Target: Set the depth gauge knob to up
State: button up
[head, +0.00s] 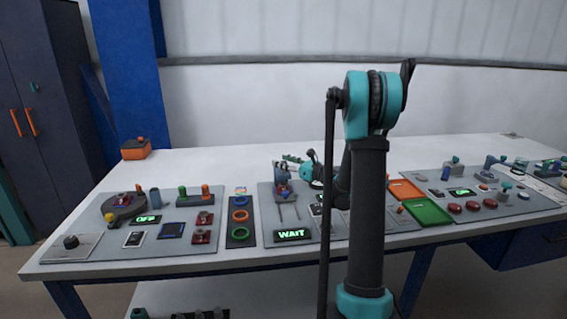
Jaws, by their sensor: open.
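A dark round knob (71,242) sits on a light square plate at the front left corner of the workbench. It may be the depth gauge knob, but no label is readable and its pointing direction is too small to tell. My gripper (289,162) is small and partly hidden, beyond my upright arm near the middle of the bench. It appears open and empty, above the back of the middle panel and far to the right of the knob.
The workbench (215,160) carries a left panel with a lit display (147,218), a strip of rings (239,215), a middle panel with a WAIT display (292,234), a green tray (428,212) and a right panel with red buttons. An orange box (136,150) stands back left. The back strip is mostly clear.

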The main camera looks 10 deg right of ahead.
jog(key=shift+s+d, duration=0.1)
jog(key=v, duration=1.1)
jog(key=shift+s+d, duration=0.25)
